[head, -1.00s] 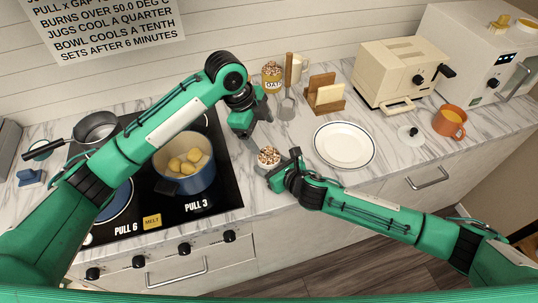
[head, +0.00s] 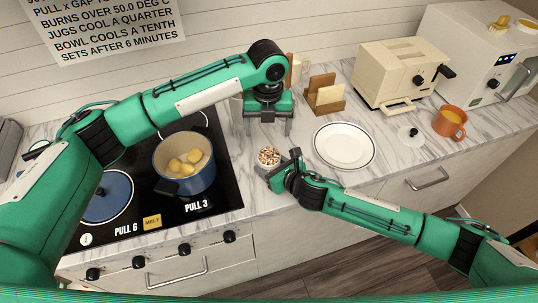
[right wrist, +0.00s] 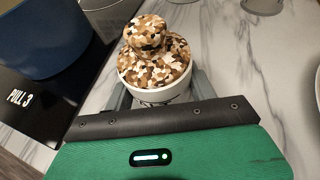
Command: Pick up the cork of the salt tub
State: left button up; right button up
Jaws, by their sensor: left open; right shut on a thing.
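The salt tub (right wrist: 160,93) is a small white tub, low in the right wrist view's upper middle. Its cork (right wrist: 147,33) is a brown, white and black speckled stopper with a round knob, seated in the tub's mouth. In the head view the cork (head: 269,155) shows at the counter's front, right of the hob. My right gripper (head: 272,169) is shut on the tub from the right, with its fingers around the tub's sides. My left gripper (head: 268,131) is open and empty, pointing down, above and behind the cork and apart from it.
A blue pot (head: 185,165) of yellow lumps stands on the hob (head: 222,182) to the left. A white plate (head: 345,146) lies to the right. A wooden rack (head: 325,97) and a cream toaster (head: 398,75) stand behind.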

aim_at(269, 149)
pick_arm(q)
notch_tip(269, 149, down, 10)
jog(key=shift+w+d+r, duration=0.1)
jog(key=shift+w+d, duration=0.05)
jog(key=c, duration=1.1)
jog(key=shift+o, duration=0.2)
notch_tip(269, 149, up, 10)
